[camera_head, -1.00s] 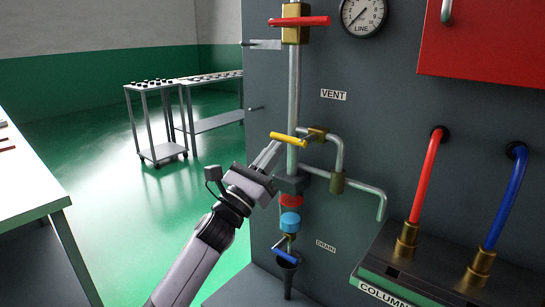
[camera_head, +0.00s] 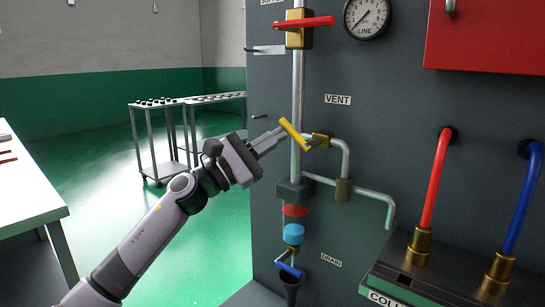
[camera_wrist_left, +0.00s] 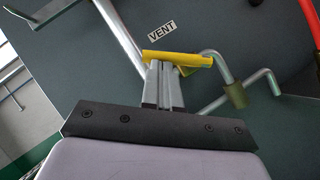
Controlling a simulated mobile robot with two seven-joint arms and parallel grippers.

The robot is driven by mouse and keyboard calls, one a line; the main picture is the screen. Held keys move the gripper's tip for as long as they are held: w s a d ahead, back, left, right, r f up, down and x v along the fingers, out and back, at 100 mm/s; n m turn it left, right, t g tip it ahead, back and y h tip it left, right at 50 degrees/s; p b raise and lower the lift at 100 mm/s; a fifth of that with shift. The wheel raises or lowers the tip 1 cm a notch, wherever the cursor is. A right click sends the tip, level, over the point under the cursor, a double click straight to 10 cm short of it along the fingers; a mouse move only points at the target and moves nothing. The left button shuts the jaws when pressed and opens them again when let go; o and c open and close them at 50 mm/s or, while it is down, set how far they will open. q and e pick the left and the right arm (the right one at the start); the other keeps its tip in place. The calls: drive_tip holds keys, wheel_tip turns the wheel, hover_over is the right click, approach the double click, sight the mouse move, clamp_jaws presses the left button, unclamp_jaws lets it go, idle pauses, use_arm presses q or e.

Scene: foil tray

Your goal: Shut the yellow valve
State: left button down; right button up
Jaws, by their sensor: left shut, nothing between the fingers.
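The yellow valve handle (camera_head: 294,134) sits on the brass valve body (camera_head: 322,141) of the vent branch, beside the vertical pipe. In the head view it slants down to the right. It also shows in the left wrist view (camera_wrist_left: 177,58), just beyond my fingertips. My left gripper (camera_head: 283,133) is shut and empty, with its fingertips at the handle's left side; they look to touch it or nearly so. In the left wrist view the closed fingers (camera_wrist_left: 163,66) point at the handle's underside. My right gripper is not in view.
A red-handled valve (camera_head: 303,23) is above and a blue-handled drain valve (camera_head: 289,269) below on the same pipe. A pressure gauge (camera_head: 367,17) and red box (camera_head: 485,35) are on the panel. Red (camera_head: 436,180) and blue hoses (camera_head: 524,200) stand at right. Open floor lies left.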

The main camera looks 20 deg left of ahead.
sight(281, 122)
use_arm(q)
drive_tip(key=r+m+g, duration=0.1)
drive_tip(key=m, duration=0.2)
drive_tip(key=d+r+m+g+b, duration=0.1)
drive_tip(key=m+g, duration=0.1)
drive_tip(key=m, duration=0.1)
drive_tip(key=d+r+m+g+b, duration=0.1)
drive_tip(key=m+g, duration=0.1)
drive_tip(key=m, duration=0.1)
drive_tip(key=shift+s+r+y, duration=0.35)
drive_tip(key=shift+r+y, duration=0.05)
drive_tip(key=shift+s+d+r+m+g+y, duration=0.15)
drive_tip(key=shift+d+r+m+g+y, duration=0.2)
drive_tip(key=shift+m+g, duration=0.45)
drive_tip(key=shift+d+f+m, duration=0.1)
drive_tip(key=shift+d+m, duration=0.05)
drive_tip(key=shift+m, duration=0.15)
